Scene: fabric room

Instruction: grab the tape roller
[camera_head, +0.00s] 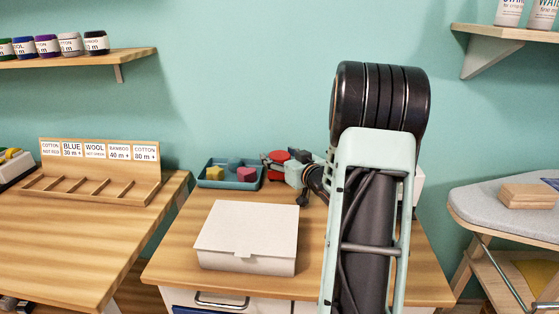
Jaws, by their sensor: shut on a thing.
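My gripper (271,168) is at the back of the middle wooden table, just right of the blue tray. It points left and is shut on a small red thing (279,156), which looks like the tape roller. My arm and the gripper's own parts hide some of it. I cannot tell whether it touches the table or is held just above it.
The blue tray (207,184) holds a yellow and a reddish piece. A white lidded box (248,232) stands in front. A wooden label rack (98,165) is on the left table. An ironing board (480,205) stands at right. Shelves hang above on both sides.

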